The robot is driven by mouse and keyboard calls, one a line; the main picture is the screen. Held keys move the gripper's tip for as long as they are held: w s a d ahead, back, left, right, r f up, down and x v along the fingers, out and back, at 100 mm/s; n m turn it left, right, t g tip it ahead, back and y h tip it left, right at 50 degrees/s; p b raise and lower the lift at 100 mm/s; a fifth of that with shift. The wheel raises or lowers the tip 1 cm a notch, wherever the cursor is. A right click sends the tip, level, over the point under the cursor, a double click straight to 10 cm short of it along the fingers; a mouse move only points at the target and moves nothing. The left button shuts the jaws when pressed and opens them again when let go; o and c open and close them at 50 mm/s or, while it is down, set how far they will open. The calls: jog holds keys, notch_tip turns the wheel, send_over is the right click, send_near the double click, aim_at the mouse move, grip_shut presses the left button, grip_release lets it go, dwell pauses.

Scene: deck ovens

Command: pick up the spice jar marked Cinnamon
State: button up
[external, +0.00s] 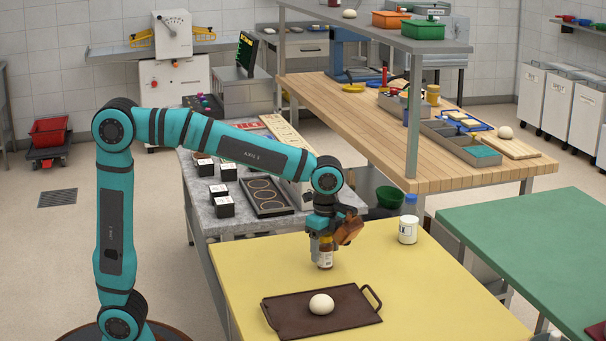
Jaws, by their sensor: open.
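A small spice jar (326,259) with a brown lower part and a pale label stands on the yellow table, right under my gripper. Its label is too small to read, so I cannot tell whether it says Cinnamon. My gripper (325,240) points down, and its open fingers are at the upper part of the jar. The jar's top is hidden by the gripper. I cannot tell whether the fingers touch it. A white jar with a blue cap (408,226) stands apart, to the right on the same table.
A dark brown tray (283,317) with a handle lies in front of the jar and bears a white dough ball (321,304). The yellow table (455,293) is clear on its right side. A grey counter with black boxes stands behind.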

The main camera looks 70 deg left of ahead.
jog(key=c, duration=1.1)
jog(key=shift+r, duration=0.1)
